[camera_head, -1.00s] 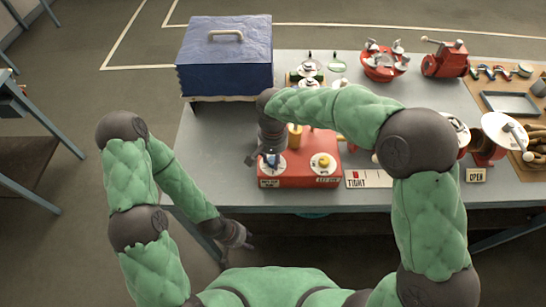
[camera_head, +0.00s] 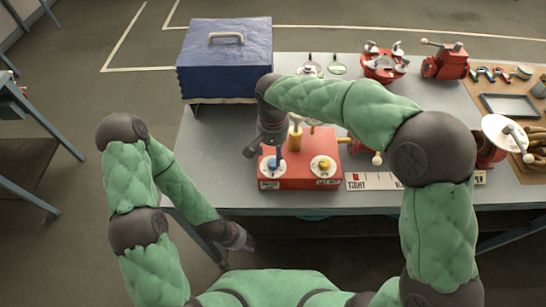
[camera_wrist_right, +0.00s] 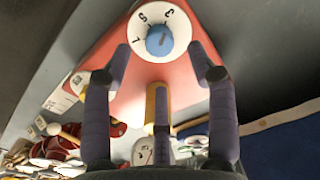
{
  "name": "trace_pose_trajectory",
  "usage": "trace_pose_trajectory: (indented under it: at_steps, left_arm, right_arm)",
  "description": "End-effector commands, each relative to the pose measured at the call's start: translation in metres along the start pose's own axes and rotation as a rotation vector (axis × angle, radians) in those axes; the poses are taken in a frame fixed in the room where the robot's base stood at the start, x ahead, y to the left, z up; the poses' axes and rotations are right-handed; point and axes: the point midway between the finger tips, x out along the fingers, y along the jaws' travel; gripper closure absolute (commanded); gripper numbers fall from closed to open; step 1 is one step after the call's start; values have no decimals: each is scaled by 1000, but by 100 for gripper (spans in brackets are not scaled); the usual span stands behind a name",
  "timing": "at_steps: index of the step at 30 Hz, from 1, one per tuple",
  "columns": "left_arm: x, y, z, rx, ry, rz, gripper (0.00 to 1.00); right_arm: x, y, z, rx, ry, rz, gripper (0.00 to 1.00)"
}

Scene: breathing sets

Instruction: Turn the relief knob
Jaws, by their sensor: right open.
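A red box (camera_head: 305,180) at the table's front carries two white dials. The left dial has a blue knob (camera_head: 272,163); the right has a yellow knob (camera_head: 323,163) above a label that seems to read LET OUT. I cannot tell from the label which is the relief knob. My right gripper (camera_head: 271,148) points down over the blue knob. In the right wrist view, the open gripper (camera_wrist_right: 160,58) has its fingers apart around the line to the blue knob (camera_wrist_right: 160,40), without clear contact. My left gripper (camera_head: 240,240) hangs before the table edge; its fingers are unclear.
A yellow post (camera_head: 295,138) stands behind the dials. A blue case (camera_head: 225,60) is at the back left. Red devices (camera_head: 384,65) stand at the back, and a label strip (camera_head: 370,181) lies right of the box. Bare table (camera_head: 215,160) shows at left.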

Motion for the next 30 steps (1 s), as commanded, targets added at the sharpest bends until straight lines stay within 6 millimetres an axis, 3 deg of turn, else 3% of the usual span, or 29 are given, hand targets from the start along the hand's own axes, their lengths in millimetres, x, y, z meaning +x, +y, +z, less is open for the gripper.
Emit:
trace_pose_trajectory:
  at_steps: [6,12,30]
  left_arm:
    - [0,0,0,0,0,0,60]
    - [0,0,0,0,0,0,60]
    - [0,0,0,0,0,0,60]
  right_arm:
    - [-42,0,0,0,2,-2,42]
    - [-65,-1,0,-1,1,0,42]
    - [-70,0,0,0,0,0,42]
